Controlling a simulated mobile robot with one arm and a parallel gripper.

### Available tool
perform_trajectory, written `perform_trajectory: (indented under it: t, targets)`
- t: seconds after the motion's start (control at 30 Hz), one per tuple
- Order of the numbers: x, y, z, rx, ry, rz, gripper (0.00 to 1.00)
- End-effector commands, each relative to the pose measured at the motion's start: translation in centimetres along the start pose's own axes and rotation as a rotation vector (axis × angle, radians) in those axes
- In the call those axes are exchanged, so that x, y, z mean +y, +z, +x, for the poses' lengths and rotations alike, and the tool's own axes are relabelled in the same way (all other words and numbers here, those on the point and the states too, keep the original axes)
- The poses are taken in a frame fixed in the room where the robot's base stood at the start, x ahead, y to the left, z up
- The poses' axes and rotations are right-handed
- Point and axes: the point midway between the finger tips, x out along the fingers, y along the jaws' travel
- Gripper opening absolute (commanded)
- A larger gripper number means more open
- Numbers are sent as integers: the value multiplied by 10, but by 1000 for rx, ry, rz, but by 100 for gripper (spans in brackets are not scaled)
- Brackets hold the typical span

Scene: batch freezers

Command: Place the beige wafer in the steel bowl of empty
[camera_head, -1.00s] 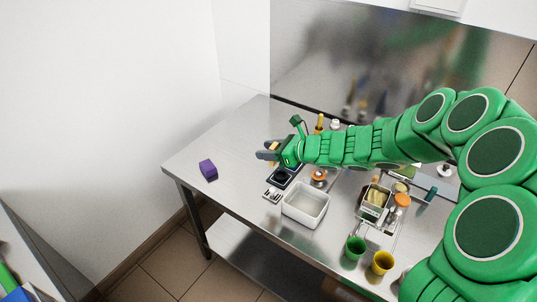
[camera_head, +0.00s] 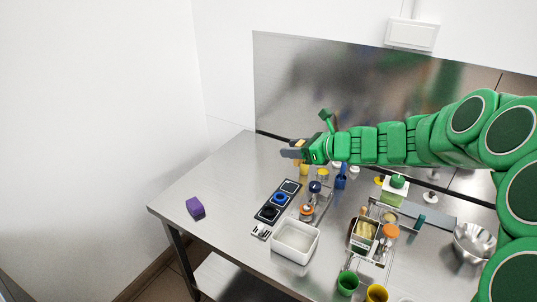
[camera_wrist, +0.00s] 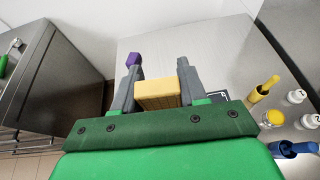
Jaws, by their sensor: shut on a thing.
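My gripper (camera_head: 293,151) is shut on a beige wafer (camera_wrist: 158,94), which sits between the two grey fingers in the wrist view. In the head view the gripper is above the far part of the steel table, and the wafer barely shows. The steel bowl (camera_head: 474,243) stands at the right of the table, partly hidden behind my arm. The part of its inside that shows looks empty. The gripper is well to the left of the bowl.
A white bin (camera_head: 296,241) stands near the front edge. A caddy (camera_head: 364,235) holds wafer-like pieces, with a green cup (camera_head: 347,283) and a yellow cup (camera_head: 377,293) before it. A purple block (camera_head: 195,207) lies at left. A steel backsplash (camera_head: 350,95) borders the table.

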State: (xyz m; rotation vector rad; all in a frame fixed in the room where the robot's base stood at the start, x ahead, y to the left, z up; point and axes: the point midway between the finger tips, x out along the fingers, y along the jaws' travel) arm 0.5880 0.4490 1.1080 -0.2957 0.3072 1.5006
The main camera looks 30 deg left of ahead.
Motion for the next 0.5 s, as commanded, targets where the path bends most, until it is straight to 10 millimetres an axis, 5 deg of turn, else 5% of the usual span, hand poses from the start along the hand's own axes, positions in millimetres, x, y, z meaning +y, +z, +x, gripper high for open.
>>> perform_trajectory:
  t: [0.5]
  targets:
    - [-116,-55,-138,-6,-213,87,13]
